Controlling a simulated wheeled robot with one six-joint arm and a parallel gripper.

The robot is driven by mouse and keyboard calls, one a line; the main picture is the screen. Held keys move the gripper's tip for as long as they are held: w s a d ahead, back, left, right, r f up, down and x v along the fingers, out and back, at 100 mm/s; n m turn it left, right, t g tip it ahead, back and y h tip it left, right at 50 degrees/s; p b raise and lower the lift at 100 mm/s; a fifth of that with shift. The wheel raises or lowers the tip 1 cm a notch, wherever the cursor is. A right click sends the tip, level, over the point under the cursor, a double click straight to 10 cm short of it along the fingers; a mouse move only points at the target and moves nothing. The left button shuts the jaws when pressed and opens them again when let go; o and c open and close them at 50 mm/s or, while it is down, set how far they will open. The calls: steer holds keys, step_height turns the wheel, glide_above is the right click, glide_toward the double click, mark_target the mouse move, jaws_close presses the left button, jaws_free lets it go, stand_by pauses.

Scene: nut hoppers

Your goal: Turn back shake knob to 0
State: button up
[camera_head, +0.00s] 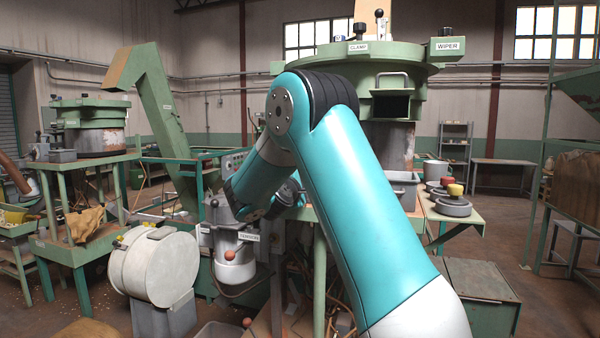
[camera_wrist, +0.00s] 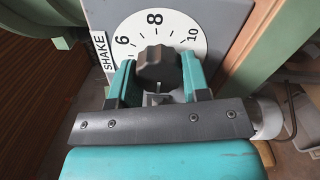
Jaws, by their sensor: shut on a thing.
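In the wrist view the dark lobed shake knob (camera_wrist: 158,64) sits on a white round dial (camera_wrist: 178,32) with the numbers 6, 8 and 10 in view. A "SHAKE" label (camera_wrist: 104,52) stands on the grey panel at the dial's left. My gripper (camera_wrist: 157,72) has its two teal fingers on the left and right sides of the knob and is shut on it. The lower part of the dial, with the 0, is hidden by the knob and gripper. I cannot tell which number the knob points to. In the head view my arm hides the knob and dial.
In the head view a green hopper bowl (camera_head: 440,57) with "CLAMP" and "WIPER" labels stands behind my arm. A white drum (camera_head: 150,265) is at the lower left. A side shelf (camera_head: 470,218) holds a grey disc with a yellow knob. Open floor (camera_head: 515,235) shows at right.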

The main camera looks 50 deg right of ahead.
steer(key=n+p, duration=0.6)
steer(key=shift+r, duration=0.1)
steer(key=shift+f+n+p, duration=0.2)
steer(key=shift+n+p, duration=1.05)
steer(key=shift+n, duration=0.05)
steer(key=shift+f+n, duration=0.1)
steer(key=shift+n, duration=0.2)
steer(key=o, duration=0.9)
steer(key=shift+o, duration=0.2)
